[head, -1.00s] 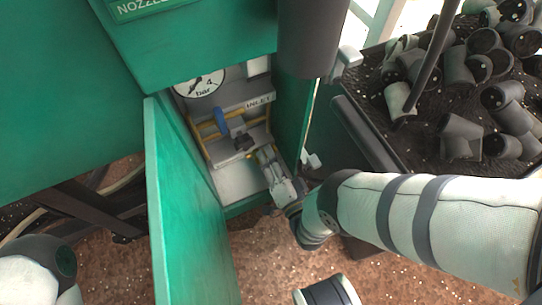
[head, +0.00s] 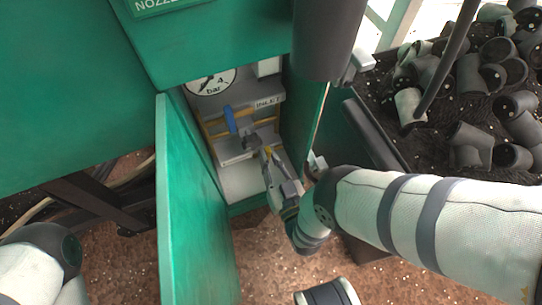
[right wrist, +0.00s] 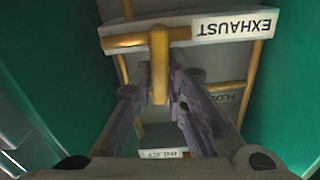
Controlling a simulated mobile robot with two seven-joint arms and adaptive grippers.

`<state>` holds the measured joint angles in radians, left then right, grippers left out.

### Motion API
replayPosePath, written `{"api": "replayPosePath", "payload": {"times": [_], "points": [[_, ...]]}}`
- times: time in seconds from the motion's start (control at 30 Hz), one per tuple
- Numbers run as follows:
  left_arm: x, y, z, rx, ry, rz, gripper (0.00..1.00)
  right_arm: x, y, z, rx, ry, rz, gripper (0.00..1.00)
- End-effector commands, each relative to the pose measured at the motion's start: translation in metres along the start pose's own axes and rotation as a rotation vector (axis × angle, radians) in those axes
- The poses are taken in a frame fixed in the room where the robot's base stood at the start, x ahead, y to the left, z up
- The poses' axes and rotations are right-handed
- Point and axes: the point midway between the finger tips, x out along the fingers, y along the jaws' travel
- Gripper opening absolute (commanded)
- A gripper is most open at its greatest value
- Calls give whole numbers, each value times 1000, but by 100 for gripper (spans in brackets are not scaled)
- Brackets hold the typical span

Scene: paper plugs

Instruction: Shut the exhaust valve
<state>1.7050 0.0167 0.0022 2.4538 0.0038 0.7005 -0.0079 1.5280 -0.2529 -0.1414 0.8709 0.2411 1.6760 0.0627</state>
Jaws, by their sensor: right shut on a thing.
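The open green cabinet (head: 303,130) holds yellow pipes and valves. In the right wrist view the label EXHAUST (right wrist: 235,25) shows upside down, beside a yellow lever (right wrist: 159,68) that I take for the exhaust valve handle. My right gripper (right wrist: 162,80) is shut on this lever, with one finger on each side. In the head view my right gripper (head: 256,146) reaches into the cabinet below a blue lever (head: 230,120), and it hides the yellow lever there. My left gripper is out of the picture.
The open cabinet door (head: 188,205) stands left of my right arm. A black tray (head: 432,150) of grey pipe fittings (head: 468,143) lies at right. A dark cylinder (head: 326,40) hangs above.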

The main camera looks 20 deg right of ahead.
Motion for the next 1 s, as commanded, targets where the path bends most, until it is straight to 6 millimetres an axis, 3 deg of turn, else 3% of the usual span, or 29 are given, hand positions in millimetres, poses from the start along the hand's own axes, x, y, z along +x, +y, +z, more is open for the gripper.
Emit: {"api": "replayPosePath", "payload": {"times": [0.3,0.87,0.9,0.97,1.0], "points": [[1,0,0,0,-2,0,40,-1,1,0,-121,0,10,0],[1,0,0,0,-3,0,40,-1,1,0,-146,0,10,0],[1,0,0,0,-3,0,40,-1,1,0,-146,0,10,20],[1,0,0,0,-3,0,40,-1,0,0,-145,0,9,32],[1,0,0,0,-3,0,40,-1,0,0,-144,0,8,32]]}}
